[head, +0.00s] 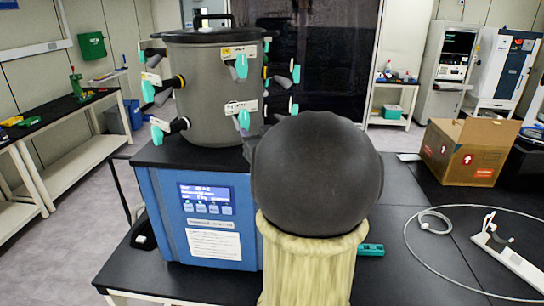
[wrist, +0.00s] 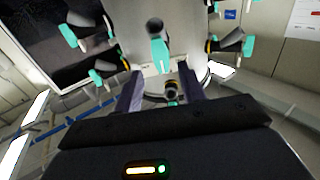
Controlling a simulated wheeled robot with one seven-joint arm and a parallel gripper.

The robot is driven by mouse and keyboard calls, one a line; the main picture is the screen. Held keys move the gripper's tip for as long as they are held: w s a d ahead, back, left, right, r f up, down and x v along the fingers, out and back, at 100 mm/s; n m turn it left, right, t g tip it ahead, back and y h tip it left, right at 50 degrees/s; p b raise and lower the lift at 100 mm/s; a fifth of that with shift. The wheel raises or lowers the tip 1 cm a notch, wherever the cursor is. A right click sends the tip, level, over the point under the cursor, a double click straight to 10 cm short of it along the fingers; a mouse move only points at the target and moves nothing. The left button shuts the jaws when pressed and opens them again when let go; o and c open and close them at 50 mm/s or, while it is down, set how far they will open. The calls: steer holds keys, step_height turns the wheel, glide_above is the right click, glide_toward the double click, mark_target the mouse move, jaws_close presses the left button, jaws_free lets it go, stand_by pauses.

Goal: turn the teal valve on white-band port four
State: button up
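The grey freeze-dryer drum (head: 205,105) carries several black side ports with teal valves, such as an upper front valve (head: 241,66) and a lower front valve (head: 244,119). White labels sit beside these two; their print is too small to read, so I cannot tell which port is four. In the wrist view, my gripper (wrist: 161,88) is open, its two dark fingers apart. A dark port end (wrist: 171,90) with a pale ring shows between the fingers; contact is unclear. A teal valve (wrist: 159,52) hangs just beyond.
The drum stands on a blue base unit (head: 205,222) with a lit screen, on a black bench. A cardboard box (head: 465,152) and a cable (head: 435,218) lie to the right.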

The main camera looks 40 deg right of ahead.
steer(key=b+v, duration=0.2)
steer(key=v, duration=0.8)
steer(key=shift+s, duration=0.3)
steer(key=shift+a, duration=0.1)
steer(key=w+a+f+g+y, duration=0.1)
steer(key=w+a+f+g, duration=0.2)
steer(key=a+f, duration=0.35)
steer(key=w+a+f+g+y, duration=0.1)
steer(key=w+a+f+g, duration=0.25)
steer(key=f, duration=0.55)
steer(key=s+a+f+n+g+y, duration=0.2)
steer(key=s+a+f+g, duration=0.2)
steer(key=a, duration=0.4)
steer(key=s+a+f+n+g+y, duration=0.2)
steer(key=s+a+f+g, duration=0.2)
steer(key=a+f, duration=0.5)
steer(key=s, duration=0.2)
steer(key=shift+s+a+f, duration=0.25)
steer(key=shift+a+f, duration=0.05)
steer(key=shift+a, duration=0.05)
